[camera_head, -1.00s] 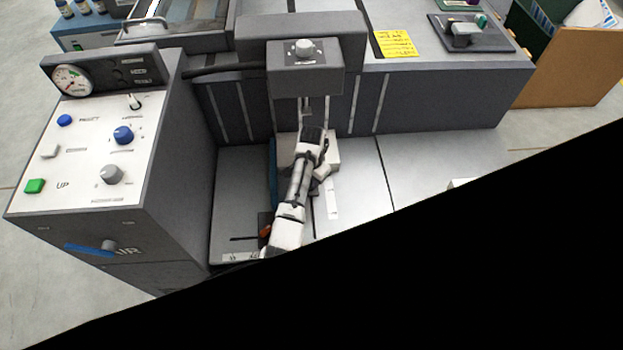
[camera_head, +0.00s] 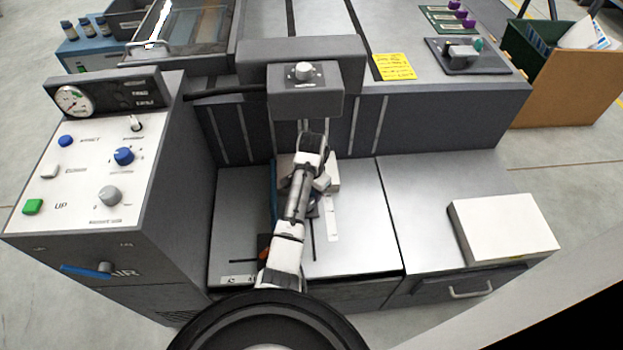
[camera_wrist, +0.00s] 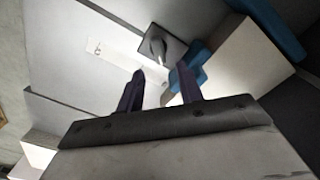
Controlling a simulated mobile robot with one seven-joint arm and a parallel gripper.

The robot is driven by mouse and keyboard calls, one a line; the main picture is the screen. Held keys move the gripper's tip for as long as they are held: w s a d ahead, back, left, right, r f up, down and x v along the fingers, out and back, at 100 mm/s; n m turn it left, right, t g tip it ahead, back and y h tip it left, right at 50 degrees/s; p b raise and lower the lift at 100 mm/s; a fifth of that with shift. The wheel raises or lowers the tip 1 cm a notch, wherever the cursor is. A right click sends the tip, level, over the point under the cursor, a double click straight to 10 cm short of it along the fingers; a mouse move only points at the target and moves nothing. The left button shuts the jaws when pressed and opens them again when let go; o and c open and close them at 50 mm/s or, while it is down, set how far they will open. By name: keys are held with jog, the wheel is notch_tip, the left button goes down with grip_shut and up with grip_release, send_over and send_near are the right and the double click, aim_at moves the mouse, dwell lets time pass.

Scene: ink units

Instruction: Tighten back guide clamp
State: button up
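My gripper (camera_wrist: 160,86) shows in the wrist view with its two dark purple fingers apart and nothing held between them. Just beyond the fingertips is a grey square plate with a raised knob or lever (camera_wrist: 158,44), which looks like the guide clamp. Blue guide parts (camera_wrist: 188,76) lie right of it, close to the right finger. I cannot tell whether they touch. In the head view my arm reaches over the feeder bed (camera_head: 357,215) and hides the fingers and most of the clamp. A blue guide edge (camera_head: 273,190) shows left of the arm.
A pale block (camera_wrist: 240,62) stands right of the fingers. A white scale strip (camera_head: 333,217) lies on the bed. The control console (camera_head: 110,170) stands left, and an overhead head with a knob (camera_head: 304,95) is behind the arm. A white stack (camera_head: 503,227) sits right.

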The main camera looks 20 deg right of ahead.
notch_tip(320, 180, up, 8)
jog(key=shift+r+b, duration=0.2)
jog(key=shift+b, duration=0.2)
jog(key=shift+s+f, duration=0.1)
